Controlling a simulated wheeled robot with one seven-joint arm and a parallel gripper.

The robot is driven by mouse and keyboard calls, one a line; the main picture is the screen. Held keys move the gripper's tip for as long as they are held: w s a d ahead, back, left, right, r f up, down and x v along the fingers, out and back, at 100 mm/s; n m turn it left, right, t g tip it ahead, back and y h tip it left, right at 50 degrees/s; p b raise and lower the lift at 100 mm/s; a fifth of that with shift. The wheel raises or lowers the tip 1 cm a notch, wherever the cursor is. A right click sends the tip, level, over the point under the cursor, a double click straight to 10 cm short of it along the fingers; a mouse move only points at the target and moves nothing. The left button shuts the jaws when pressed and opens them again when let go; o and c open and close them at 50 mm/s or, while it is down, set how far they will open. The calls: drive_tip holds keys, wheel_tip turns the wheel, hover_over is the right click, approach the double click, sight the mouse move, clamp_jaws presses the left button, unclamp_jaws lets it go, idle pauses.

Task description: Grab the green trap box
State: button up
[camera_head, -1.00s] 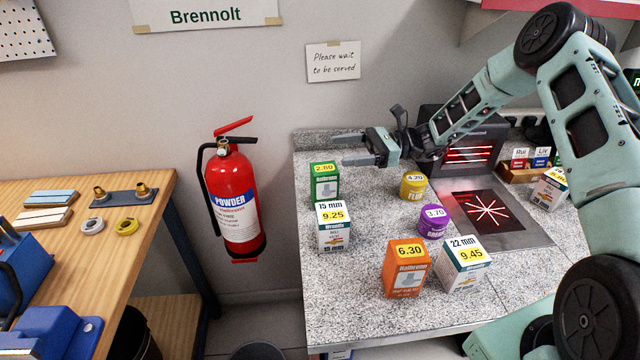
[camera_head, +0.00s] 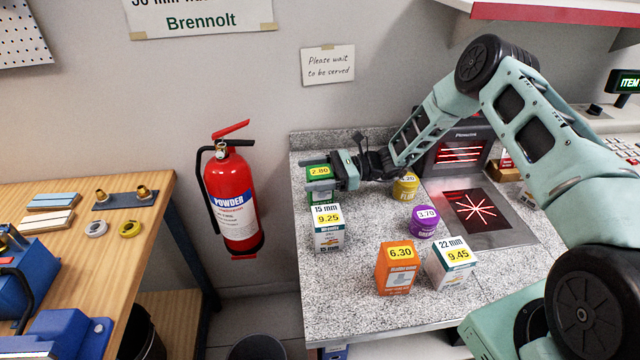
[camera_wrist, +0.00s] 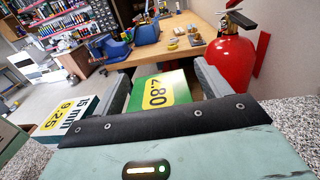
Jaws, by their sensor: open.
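In the wrist view the green and yellow top of the box (camera_wrist: 163,90) shows between the two fingers (camera_wrist: 162,80), with one finger on each side. I cannot tell whether either finger touches it. The fingers hide part of the box in the head view.
A white 9.25 box (camera_head: 327,230) stands just in front of the green box. A yellow tin (camera_head: 405,187), a purple tin (camera_head: 423,222), an orange box (camera_head: 396,268) and a white 9.45 box (camera_head: 451,264) stand nearby. A red extinguisher (camera_head: 232,195) hangs left of the counter.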

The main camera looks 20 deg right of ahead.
drive_tip(key=c, duration=1.2)
